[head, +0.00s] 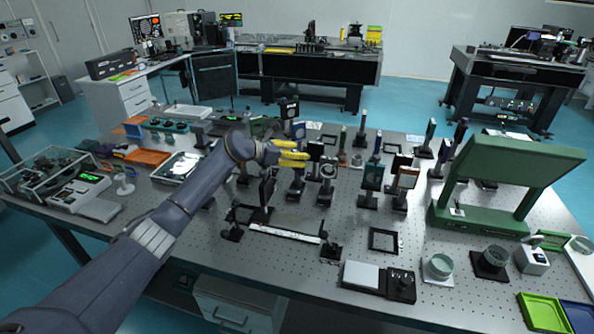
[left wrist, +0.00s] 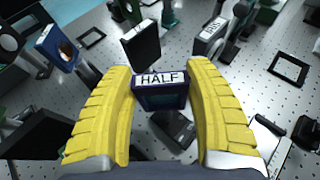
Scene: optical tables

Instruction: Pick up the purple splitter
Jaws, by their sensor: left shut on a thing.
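The splitter (left wrist: 160,95) is a dark purple block with a white label reading HALF on its top edge, seen in the left wrist view. My left gripper (head: 294,155) has yellow fingers and reaches over the middle of the optical table in the head view. In the left wrist view its two fingers (left wrist: 162,110) are shut on the splitter from both sides. A dark base (left wrist: 175,128) shows just below the splitter; I cannot tell whether it is lifted off the table. In the head view the splitter is hard to make out near the fingertips. My right gripper is not in view.
Several upright optics stand close by, including a dark plate (left wrist: 141,45), a blue mount (left wrist: 58,48) and a labelled mount (left wrist: 211,35). A large green stand (head: 515,160) is at the right. Flat black frame (head: 383,239) lies near the front.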

